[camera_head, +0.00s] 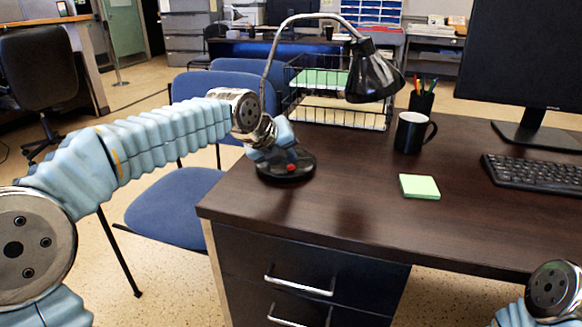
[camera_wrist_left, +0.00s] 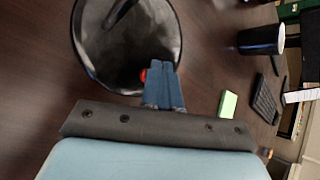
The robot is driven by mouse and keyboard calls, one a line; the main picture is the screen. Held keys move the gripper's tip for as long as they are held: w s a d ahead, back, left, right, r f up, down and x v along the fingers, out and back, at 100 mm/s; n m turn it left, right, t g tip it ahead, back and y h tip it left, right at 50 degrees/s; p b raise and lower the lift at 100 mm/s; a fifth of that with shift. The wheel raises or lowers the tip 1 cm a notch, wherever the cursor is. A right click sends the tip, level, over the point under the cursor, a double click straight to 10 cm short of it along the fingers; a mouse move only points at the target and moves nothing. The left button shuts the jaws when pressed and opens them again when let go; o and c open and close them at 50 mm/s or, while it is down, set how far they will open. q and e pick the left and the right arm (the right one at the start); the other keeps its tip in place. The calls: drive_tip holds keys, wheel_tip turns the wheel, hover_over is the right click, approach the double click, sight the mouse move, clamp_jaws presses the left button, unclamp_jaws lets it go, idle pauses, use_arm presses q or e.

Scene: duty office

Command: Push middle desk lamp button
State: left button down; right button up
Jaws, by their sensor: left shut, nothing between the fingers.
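The desk lamp (camera_head: 374,78) stands on the dark desk, with a black shade, a curved metal neck and a round black base (camera_head: 298,173). A small red button (camera_head: 291,167) sits on the base. My left gripper (camera_head: 289,152) is shut and empty, just above the base by the button. In the left wrist view the shut blue fingertips (camera_wrist_left: 160,66) overlap the edge of the base (camera_wrist_left: 105,60). The red button (camera_wrist_left: 143,75) shows just left of them, partly hidden. I cannot tell if they touch it. My right gripper is out of view.
A black mug (camera_head: 408,135), a green note pad (camera_head: 419,187), a wire tray (camera_head: 340,112), a keyboard (camera_head: 535,170) and a monitor (camera_head: 525,60) stand on the desk (camera_head: 340,205). A blue chair (camera_head: 170,205) is beside it. The desk's front middle is clear.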

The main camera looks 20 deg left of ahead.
sight(288, 170)
use_arm(q)
drive_tip(key=shift+f, duration=0.25)
idle(0.4)
drive_tip(key=shift+r, duration=0.15)
drive_tip(key=shift+r+p, duration=0.35)
drive_tip(key=shift+r, duration=0.25)
wheel_tip(288, 170, up, 6)
drive_tip(key=p, duration=0.5)
idle(1.2)
